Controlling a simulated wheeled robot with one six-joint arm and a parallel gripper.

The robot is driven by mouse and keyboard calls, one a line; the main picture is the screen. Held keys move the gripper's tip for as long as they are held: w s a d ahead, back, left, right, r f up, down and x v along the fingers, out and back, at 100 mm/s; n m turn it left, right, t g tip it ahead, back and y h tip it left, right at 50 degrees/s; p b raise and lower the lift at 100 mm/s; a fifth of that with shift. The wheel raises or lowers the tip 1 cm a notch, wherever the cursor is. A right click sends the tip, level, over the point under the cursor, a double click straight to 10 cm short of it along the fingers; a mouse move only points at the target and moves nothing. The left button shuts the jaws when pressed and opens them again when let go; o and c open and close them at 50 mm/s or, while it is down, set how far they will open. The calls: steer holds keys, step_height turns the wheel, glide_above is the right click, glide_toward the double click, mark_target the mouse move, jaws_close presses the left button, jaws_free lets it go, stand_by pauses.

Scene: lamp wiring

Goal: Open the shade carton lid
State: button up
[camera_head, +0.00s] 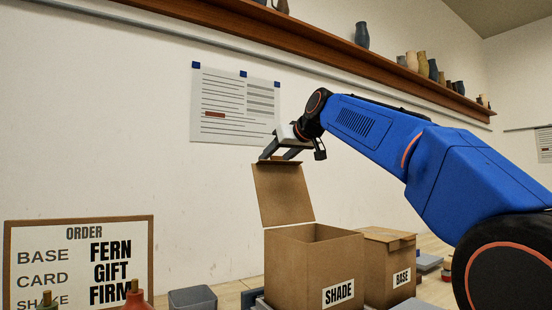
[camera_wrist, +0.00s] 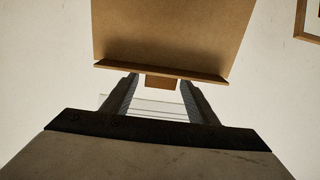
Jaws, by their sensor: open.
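The shade carton (camera_head: 297,268) is a brown box with a SHADE label on its front, standing on the table in the head view. Its lid (camera_head: 284,194) stands raised, near upright and tilted slightly back, so the carton's top is open. My gripper (camera_head: 276,155) is at the lid's top edge. In the wrist view the lid (camera_wrist: 172,32) fills the upper middle, with a lip along its near edge and a small brown tab (camera_wrist: 162,83) between the fingers. My gripper (camera_wrist: 160,82) is open there. I cannot tell whether a finger touches the lid.
A carton labelled BASE (camera_head: 389,262) stands right beside the shade carton, its lid down. An order board (camera_head: 80,232) stands at the left. A grey bin (camera_head: 193,299) sits left of the carton. A wall shelf (camera_head: 330,47) with vases runs above my arm.

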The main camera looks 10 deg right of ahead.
steer(key=shift+c, duration=0.3)
jaws_close()
steer(key=shift+v, duration=1.65)
steer(key=shift+o, duration=0.3)
jaws_free()
steer(key=shift+f, duration=0.2)
steer(key=shift+s, duration=0.1)
steer(key=v, duration=1.7)
steer(key=shift+s, duration=0.2)
steer(key=shift+d+r, duration=0.1)
